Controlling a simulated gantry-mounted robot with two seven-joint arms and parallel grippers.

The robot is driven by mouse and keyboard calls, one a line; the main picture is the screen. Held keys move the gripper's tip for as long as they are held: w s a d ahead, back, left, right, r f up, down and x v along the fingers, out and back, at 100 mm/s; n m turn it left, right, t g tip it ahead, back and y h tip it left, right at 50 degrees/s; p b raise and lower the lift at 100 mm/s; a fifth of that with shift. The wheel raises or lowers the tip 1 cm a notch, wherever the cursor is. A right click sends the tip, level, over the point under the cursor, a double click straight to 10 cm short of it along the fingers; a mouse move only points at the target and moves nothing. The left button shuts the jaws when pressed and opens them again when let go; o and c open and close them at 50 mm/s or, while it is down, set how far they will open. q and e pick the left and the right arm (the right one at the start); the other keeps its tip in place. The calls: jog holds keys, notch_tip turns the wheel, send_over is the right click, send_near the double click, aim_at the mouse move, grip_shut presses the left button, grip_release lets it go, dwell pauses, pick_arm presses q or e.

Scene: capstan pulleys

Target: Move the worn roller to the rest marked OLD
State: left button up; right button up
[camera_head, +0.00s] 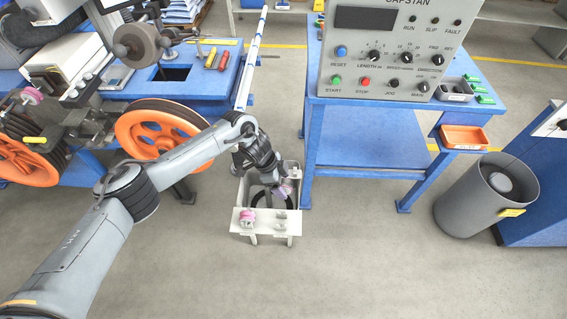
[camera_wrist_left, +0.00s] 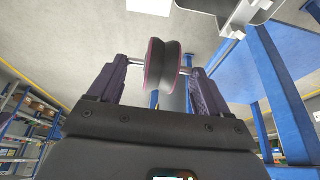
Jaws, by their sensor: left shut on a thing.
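My left gripper (camera_head: 282,190) is shut on a roller, seen in the left wrist view (camera_wrist_left: 163,66). The roller has a dark grooved middle and pink rims, and its metal shaft ends sit between the two fingers (camera_wrist_left: 160,88). In the head view the gripper is above a grey bin with a white ledge (camera_head: 265,231) on its near side. Another pink roller (camera_head: 248,217) sits on the ledge's left rest. The right rest (camera_head: 281,218) looks empty. Markings on the rests are too small to read. My right gripper is not in view.
A blue table (camera_head: 365,135) with the capstan control panel (camera_head: 390,50) stands just right of the bin. An orange spoked pulley (camera_head: 150,130) is at the left, behind my left arm. A grey waste bin (camera_head: 480,205) stands at the right. The floor in front is clear.

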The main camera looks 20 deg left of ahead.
pick_arm(q)
jog(key=s+f+b, duration=0.1)
jog(key=f+b, duration=0.1)
jog(key=f, duration=0.3)
jog(key=s+f+b, duration=0.2)
jog(key=f+b, duration=0.1)
jog(key=f, duration=0.1)
jog(key=s+f+b, duration=0.1)
jog(key=f+b, duration=0.2)
jog(key=f, duration=0.2)
jog(key=shift+s+d+f, duration=0.2)
jog(key=shift+d+f, duration=0.1)
jog(key=shift+d, duration=0.05)
jog(key=shift+f, duration=0.6)
dwell(0.8)
jog(key=shift+f+b, duration=0.3)
jog(key=shift+f, duration=0.45)
dwell(0.4)
